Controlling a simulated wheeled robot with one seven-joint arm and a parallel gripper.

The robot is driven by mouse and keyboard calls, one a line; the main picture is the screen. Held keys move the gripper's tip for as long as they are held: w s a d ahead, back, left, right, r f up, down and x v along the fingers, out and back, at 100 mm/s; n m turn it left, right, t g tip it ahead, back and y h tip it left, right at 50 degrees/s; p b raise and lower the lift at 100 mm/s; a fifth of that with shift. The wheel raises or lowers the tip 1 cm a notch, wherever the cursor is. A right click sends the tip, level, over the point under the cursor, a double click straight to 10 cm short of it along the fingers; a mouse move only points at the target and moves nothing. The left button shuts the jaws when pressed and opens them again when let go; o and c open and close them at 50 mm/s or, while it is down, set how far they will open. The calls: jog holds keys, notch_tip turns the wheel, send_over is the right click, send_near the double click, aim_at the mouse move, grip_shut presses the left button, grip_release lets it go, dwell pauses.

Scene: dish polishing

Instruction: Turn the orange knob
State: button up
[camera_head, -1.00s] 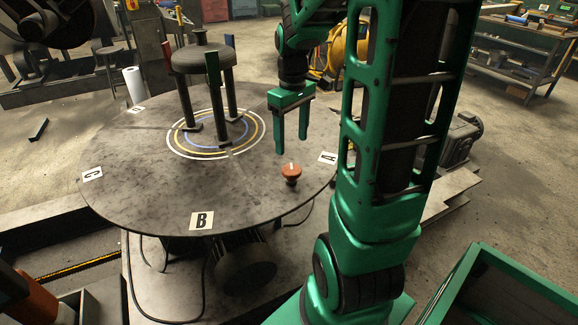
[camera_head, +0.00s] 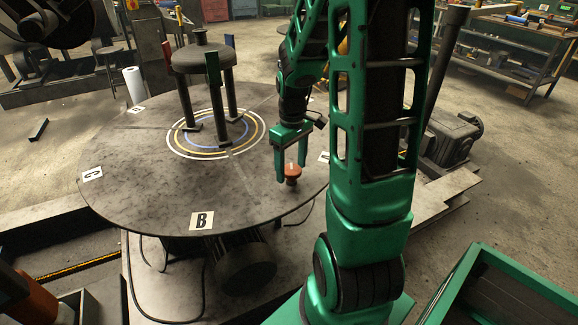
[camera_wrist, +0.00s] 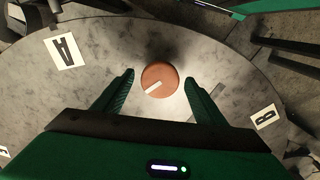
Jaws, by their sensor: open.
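The orange knob (camera_head: 292,170) is a small round knob with a white mark, near the right front edge of the round grey table (camera_head: 120,185). In the wrist view the knob (camera_wrist: 159,80) lies between the two green fingertips, with gaps on both sides. Its white mark slants. My gripper (camera_head: 291,172) is open and points down, its fingers on either side of the knob in the head view. In the wrist view my gripper (camera_wrist: 160,82) shows both fingers apart and holding nothing.
A dark stand with several legs (camera_head: 203,60) is at the table's middle, inside painted rings. Label B (camera_head: 202,221) and label C (camera_head: 92,173) lie on the tabletop; label A (camera_wrist: 65,51) shows in the wrist view. A green bin (camera_head: 480,262) stands at lower right.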

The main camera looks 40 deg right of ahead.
jog(key=c, duration=1)
jog(key=shift+c, duration=0.2)
jog(key=m, duration=0.4)
jog(key=shift+m, duration=0.4)
jog(key=m, duration=0.4)
jog(key=shift+m, duration=0.3)
jog(key=m, duration=0.5)
jog(key=shift+w+a+m, duration=0.1)
jog(key=shift+m, duration=2.3)
